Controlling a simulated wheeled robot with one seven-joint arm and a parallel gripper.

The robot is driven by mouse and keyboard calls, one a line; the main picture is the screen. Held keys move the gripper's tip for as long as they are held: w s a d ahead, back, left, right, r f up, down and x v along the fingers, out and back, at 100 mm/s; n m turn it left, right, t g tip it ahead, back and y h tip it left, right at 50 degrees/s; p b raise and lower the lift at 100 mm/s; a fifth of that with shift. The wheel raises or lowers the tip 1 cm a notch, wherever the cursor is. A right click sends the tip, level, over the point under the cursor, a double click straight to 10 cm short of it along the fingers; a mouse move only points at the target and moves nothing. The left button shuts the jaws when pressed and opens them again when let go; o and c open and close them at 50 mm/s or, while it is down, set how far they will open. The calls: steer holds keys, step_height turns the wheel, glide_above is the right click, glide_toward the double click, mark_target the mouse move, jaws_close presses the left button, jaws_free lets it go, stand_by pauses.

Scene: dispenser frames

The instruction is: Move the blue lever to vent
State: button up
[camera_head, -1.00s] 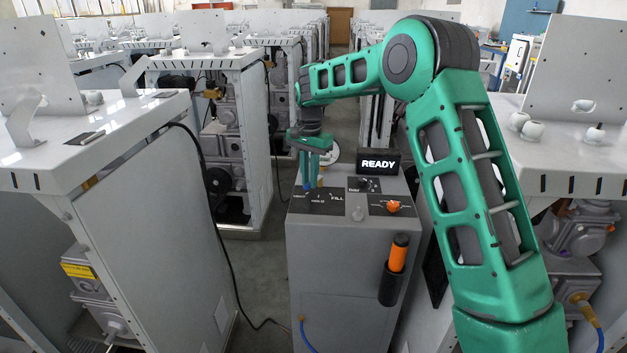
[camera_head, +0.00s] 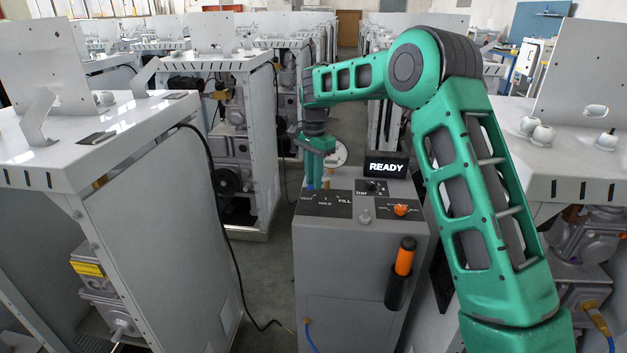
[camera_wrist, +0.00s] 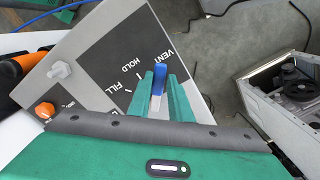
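The blue lever (camera_wrist: 159,80) stands on the dark panel (camera_wrist: 105,50) of the dispenser, beside the VENT label in the wrist view. HOLD and FILL labels lie further left there. In the head view the lever's blue part (camera_head: 310,187) shows just below my gripper (camera_head: 317,165), near the panel's left end. My gripper (camera_wrist: 161,76) has its two green fingers on either side of the lever, with a narrow gap seen at the right finger. The lever's foot is partly hidden by the fingers.
An orange knob (camera_head: 401,209) and a small grey knob (camera_head: 365,216) sit right of the lever panel. The READY display (camera_head: 386,167) stands behind. An orange-handled tool (camera_head: 404,256) hangs on the cabinet front. Grey machines flank the cabinet, with floor space at left.

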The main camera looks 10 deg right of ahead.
steer(key=o, duration=0.3)
steer(key=shift+r, duration=0.15)
step_height(320, 180, up, 10)
steer(key=shift+r, duration=0.25)
stand_by(0.4)
